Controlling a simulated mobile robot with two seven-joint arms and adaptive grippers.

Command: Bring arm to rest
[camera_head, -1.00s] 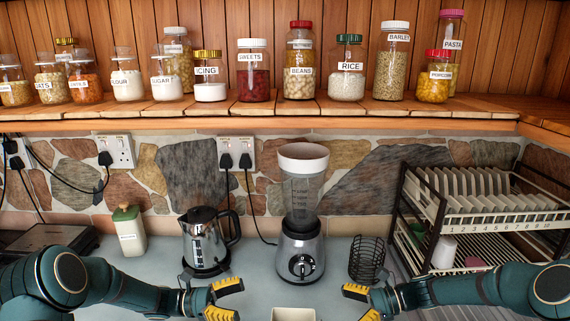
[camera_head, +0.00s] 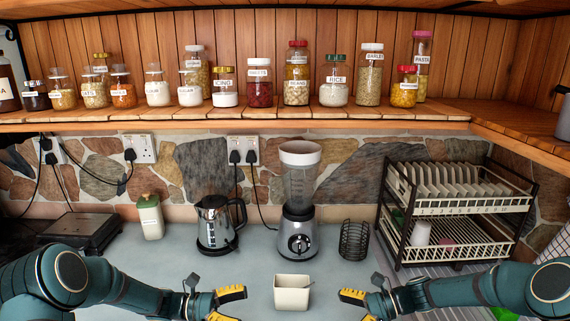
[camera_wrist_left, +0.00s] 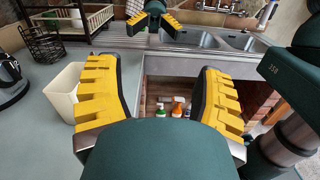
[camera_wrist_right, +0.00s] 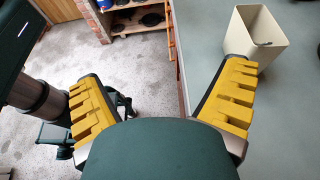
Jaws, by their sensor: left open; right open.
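My left gripper (camera_head: 229,305) is open, low in the head view, left of a small cream container on the counter. In the left wrist view its yellow-padded fingers (camera_wrist_left: 160,92) stand wide apart with nothing between them. My right gripper (camera_head: 353,307) is open, to the right of the same container. In the right wrist view its fingers (camera_wrist_right: 165,100) are also wide apart and empty. Both arms come in low from the sides, and the grippers face each other across the container without touching it.
The cream container (camera_head: 292,292) stands at the counter front. Behind it are a kettle (camera_head: 215,224), a blender (camera_head: 298,235), a wire basket (camera_head: 354,240) and a dish rack (camera_head: 455,210). A scale-like appliance (camera_head: 80,231) is at left. Jars line the shelf (camera_head: 240,114). Grey counter (camera_head: 250,265) is clear between.

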